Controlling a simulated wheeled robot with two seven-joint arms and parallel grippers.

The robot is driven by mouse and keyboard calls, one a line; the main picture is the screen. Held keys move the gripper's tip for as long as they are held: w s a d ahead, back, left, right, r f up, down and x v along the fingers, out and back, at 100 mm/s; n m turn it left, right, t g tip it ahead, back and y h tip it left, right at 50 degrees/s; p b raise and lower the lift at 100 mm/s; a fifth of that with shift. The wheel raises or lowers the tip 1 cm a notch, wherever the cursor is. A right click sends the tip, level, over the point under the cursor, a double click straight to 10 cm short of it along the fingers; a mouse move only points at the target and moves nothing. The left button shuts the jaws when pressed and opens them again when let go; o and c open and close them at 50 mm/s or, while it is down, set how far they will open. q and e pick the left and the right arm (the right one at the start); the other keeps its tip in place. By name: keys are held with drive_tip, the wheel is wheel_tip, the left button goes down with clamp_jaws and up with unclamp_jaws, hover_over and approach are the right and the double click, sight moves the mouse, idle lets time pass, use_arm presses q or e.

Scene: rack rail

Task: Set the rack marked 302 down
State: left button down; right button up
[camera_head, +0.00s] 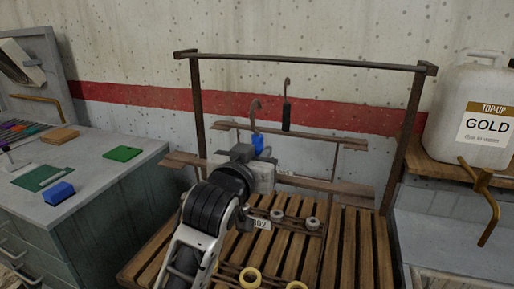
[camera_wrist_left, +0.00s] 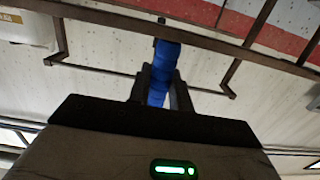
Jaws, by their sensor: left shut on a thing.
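My left gripper (camera_head: 262,160) is shut on a blue handle (camera_head: 257,142), which also shows between the fingers in the left wrist view (camera_wrist_left: 163,70). A metal hook (camera_head: 255,108) rises from the blue handle, below the top rail and apart from it in the picture. A white tag (camera_head: 262,223), partly covered by my arm and seeming to read 302, shows below the gripper, beside grey rings (camera_head: 277,215) over a slatted wooden bench (camera_head: 350,262). My arm hides the link between handle and tag, and I cannot tell whether the rack touches the slats. My right gripper is not in view.
A dark top rail (camera_head: 305,60) spans two posts. A second hook with a black handle (camera_head: 287,115) stands behind the gripper, near long bars. Yellow rings (camera_head: 250,277) show at the front. A counter (camera_head: 100,175) is at left; a gold-labelled jug (camera_head: 465,110) is at right.

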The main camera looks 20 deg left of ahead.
use_arm(q)
drive_tip(key=shift+f, duration=0.25)
idle(0.7)
drive_tip(key=c, duration=1.2)
unclamp_jaws()
drive_tip(key=shift+o, duration=1.3)
drive_tip(key=shift+f, duration=0.2)
drive_tip(key=o, duration=0.9)
drive_tip(key=shift+o, duration=0.2)
drive_tip(key=shift+r, duration=0.1)
drive_tip(key=shift+s, duration=0.15)
